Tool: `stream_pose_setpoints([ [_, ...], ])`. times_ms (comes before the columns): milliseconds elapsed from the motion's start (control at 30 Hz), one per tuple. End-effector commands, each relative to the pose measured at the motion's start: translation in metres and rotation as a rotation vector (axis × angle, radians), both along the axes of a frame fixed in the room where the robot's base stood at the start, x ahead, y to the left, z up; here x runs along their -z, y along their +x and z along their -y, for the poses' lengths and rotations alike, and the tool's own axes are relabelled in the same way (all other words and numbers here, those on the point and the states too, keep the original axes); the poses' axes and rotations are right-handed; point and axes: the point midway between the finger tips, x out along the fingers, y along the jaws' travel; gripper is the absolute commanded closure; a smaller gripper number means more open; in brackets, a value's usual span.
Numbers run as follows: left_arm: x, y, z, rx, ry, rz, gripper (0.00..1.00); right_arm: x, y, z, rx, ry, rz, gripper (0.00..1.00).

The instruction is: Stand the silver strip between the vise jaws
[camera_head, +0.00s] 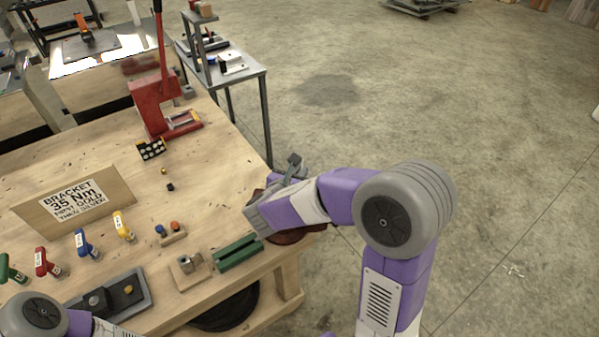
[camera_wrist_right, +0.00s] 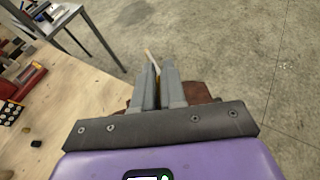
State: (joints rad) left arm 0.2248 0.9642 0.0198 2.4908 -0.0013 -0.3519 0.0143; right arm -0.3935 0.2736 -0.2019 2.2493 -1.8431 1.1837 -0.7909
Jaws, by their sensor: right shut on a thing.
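My right gripper (camera_wrist_right: 160,75) is over the table's right corner, its fingers close together in the right wrist view. The pale silver strip (camera_wrist_right: 149,58) sticks out between the fingertips at a slant. In the head view my right gripper's body (camera_head: 262,212) shows, but its fingertips and the strip cannot be made out. A reddish-brown piece, which looks like the vise (camera_head: 300,237), shows partly under my right wrist and behind the fingers in the wrist view (camera_wrist_right: 197,92). Its jaws are hidden, so I cannot tell whether the strip touches them. My left gripper is out of view; part of my left arm shows at bottom left.
A green block (camera_head: 237,252) and a wooden block with a metal cylinder (camera_head: 188,267) stand beside the vise. A red press (camera_head: 165,108) stands at the back. A sign (camera_head: 75,203) and coloured-handled tools (camera_head: 87,243) are to the left. The floor at right is open.

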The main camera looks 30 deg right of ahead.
Motion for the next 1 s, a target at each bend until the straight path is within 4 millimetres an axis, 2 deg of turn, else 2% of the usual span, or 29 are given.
stream_pose_setpoints([
  [100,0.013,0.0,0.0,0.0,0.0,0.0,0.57,0.013,0.0,0.0,0.0,-0.001,0.001,1.0],
  [1000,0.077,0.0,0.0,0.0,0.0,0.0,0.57,0.085,0.0,0.0,0.001,-0.001,0.0,1.0],
])
